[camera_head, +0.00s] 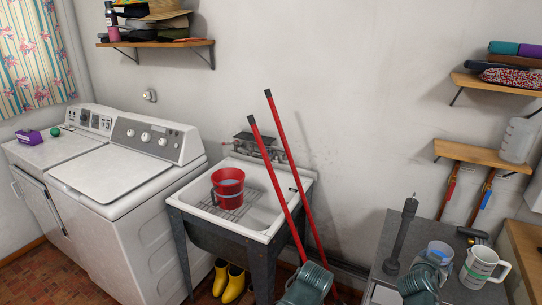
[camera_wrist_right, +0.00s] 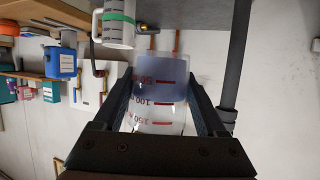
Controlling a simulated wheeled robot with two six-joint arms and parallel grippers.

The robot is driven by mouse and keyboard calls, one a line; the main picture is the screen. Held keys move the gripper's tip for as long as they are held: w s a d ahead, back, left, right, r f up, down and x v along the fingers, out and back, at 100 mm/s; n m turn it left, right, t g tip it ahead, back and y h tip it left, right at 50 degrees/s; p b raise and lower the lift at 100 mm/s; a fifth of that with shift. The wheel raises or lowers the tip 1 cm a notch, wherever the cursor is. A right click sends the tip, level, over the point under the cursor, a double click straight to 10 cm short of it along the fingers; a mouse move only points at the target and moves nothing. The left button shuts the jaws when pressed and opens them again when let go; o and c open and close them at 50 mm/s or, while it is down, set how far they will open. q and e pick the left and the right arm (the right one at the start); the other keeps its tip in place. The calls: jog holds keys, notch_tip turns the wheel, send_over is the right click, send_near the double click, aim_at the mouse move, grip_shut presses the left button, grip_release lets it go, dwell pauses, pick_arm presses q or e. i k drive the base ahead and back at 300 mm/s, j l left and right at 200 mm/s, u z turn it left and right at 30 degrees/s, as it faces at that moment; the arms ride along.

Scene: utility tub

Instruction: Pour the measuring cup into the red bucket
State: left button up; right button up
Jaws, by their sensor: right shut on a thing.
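The red bucket (camera_head: 228,188) stands upright on a wire rack in the white sink basin. The clear measuring cup (camera_head: 439,252) is at the lower right of the head view, over or on the grey counter. In the right wrist view the cup (camera_wrist_right: 158,103) has red markings and bluish contents, and sits between the two dark fingers of my right gripper (camera_wrist_right: 160,105). That gripper is shut on it. Whether the cup touches the counter is unclear. My left arm's green-grey end (camera_head: 308,285) shows at the bottom edge of the head view, its fingers not distinguishable.
A white mug with a green band (camera_head: 484,268) stands right beside the cup. A dark upright rod (camera_head: 401,235) stands on the counter (camera_head: 395,225) to its left. Two red-handled poles (camera_head: 275,160) lean across the sink's (camera_head: 262,228) right side, between cup and bucket.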

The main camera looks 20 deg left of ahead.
aim_at(229, 182)
jog(key=u, duration=1.65)
jog(key=i+l+u, duration=0.2)
jog(key=i+l, duration=0.2)
jog(key=i, duration=0.15)
jog(key=i+l, duration=0.2)
jog(key=i, duration=0.2)
jog(key=i+l, duration=0.2)
jog(key=i, duration=0.15)
